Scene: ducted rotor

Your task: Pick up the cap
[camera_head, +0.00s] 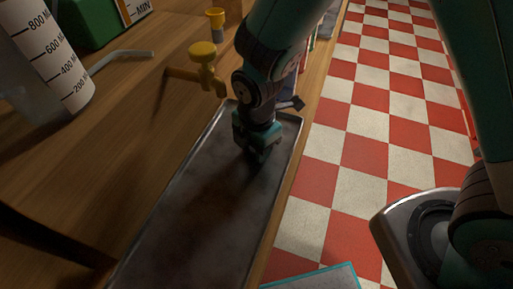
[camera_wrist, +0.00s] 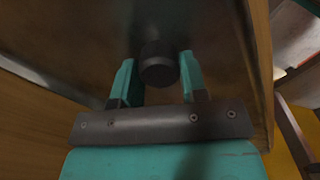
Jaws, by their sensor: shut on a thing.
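The cap (camera_wrist: 158,62) is a small dark, round piece between the two teal fingers in the wrist view. My gripper (camera_wrist: 157,75) is shut on it, one finger at each side. In the head view my gripper (camera_head: 262,152) is low over the far part of the grey metal tray (camera_head: 183,243). The cap cannot be made out there, hidden by the gripper. Whether the cap touches the tray is not clear.
A yellow tap-like fitting (camera_head: 203,68) stands just left of the tray's far end. A white graduated container (camera_head: 48,62), a bent pale tube (camera_head: 122,56) and a green box (camera_head: 90,22) are on the wooden table. The checkered floor (camera_head: 365,152) lies to the right.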

